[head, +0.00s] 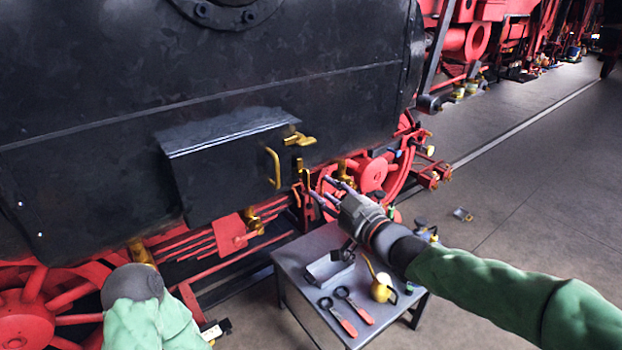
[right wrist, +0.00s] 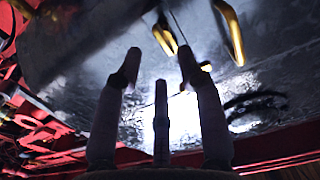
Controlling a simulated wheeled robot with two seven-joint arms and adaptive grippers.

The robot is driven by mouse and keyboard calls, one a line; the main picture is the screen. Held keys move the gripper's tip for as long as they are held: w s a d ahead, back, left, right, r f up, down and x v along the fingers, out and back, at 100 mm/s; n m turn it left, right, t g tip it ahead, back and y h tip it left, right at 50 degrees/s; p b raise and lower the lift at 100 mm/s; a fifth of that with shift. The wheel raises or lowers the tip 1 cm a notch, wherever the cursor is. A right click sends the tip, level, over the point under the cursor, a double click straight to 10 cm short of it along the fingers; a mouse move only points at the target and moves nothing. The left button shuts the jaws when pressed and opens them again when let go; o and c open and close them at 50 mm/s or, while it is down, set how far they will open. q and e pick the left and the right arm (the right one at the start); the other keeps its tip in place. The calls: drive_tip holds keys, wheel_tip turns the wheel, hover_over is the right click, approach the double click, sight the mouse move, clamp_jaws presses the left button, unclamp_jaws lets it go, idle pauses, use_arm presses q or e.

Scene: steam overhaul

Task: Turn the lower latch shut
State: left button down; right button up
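The black box door (head: 222,170) on the locomotive's side looks closed and has a brass pull handle (head: 273,168). The upper latch (head: 299,139), brass, lies roughly level at its top right corner. The lower latch (head: 305,177), brass, stands roughly upright below it, at the door's lower right. My right gripper (head: 329,196) is open and empty just right of the lower latch, apparently apart from it. The right wrist view shows its spread fingers (right wrist: 160,85), with brass pieces (right wrist: 164,38) beyond. My left arm shows at the lower left; its gripper does not show.
A grey table (head: 310,303) below my right arm holds a metal box (head: 328,268), red-handled tools (head: 347,312) and a yellow can (head: 381,289). Red wheels and rods run under the black body. Open floor (head: 520,180) lies to the right.

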sight(308, 178)
drive_tip(key=x, duration=0.7)
drive_tip(key=shift+w+a, duration=0.15)
drive_tip(key=shift+w, duration=0.1)
